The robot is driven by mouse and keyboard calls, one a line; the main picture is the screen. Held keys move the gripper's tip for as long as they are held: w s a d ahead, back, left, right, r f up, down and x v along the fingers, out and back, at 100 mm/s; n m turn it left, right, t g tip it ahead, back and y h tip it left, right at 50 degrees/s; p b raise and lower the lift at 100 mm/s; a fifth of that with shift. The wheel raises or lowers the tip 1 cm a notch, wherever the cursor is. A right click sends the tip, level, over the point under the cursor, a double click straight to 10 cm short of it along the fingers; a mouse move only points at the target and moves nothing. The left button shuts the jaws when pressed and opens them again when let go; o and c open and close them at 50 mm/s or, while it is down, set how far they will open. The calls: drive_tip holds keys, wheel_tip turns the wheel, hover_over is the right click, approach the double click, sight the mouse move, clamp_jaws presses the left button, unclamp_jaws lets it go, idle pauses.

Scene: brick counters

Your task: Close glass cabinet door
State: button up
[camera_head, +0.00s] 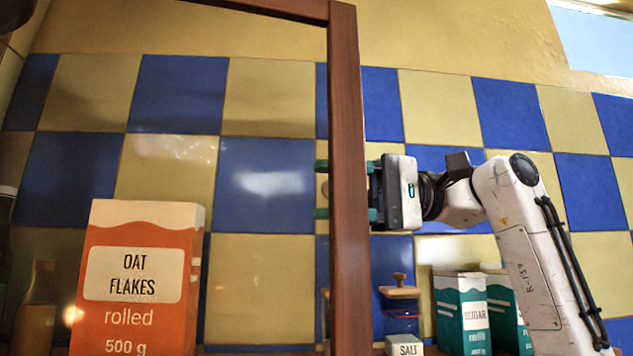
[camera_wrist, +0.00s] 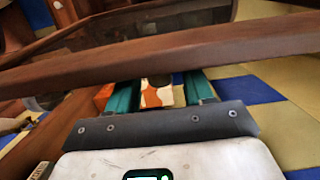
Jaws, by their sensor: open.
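The glass cabinet door has a brown wooden frame (camera_head: 347,120); its upright edge stands in the middle of the head view. The glass pane (camera_head: 270,185), with pale reflections, lies to the left of that edge. My gripper (camera_head: 321,190) is at the upright from the right, with its green fingers spread one above the other. The fingers pass behind the upright, and their tips show through the glass on its left. In the wrist view the frame bar (camera_wrist: 170,55) crosses over the ends of the open, empty fingers (camera_wrist: 160,93). I cannot tell whether they touch the wood.
An orange oat flakes box (camera_head: 145,225) stands at the left, seen through the glass. A bottle (camera_head: 36,310) is at far left.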

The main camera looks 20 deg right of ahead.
drive_tip(key=shift+w+a, duration=0.15)
drive_tip(key=shift+a, duration=1.15)
drive_tip(key=shift+c, duration=0.2)
clamp_jaws()
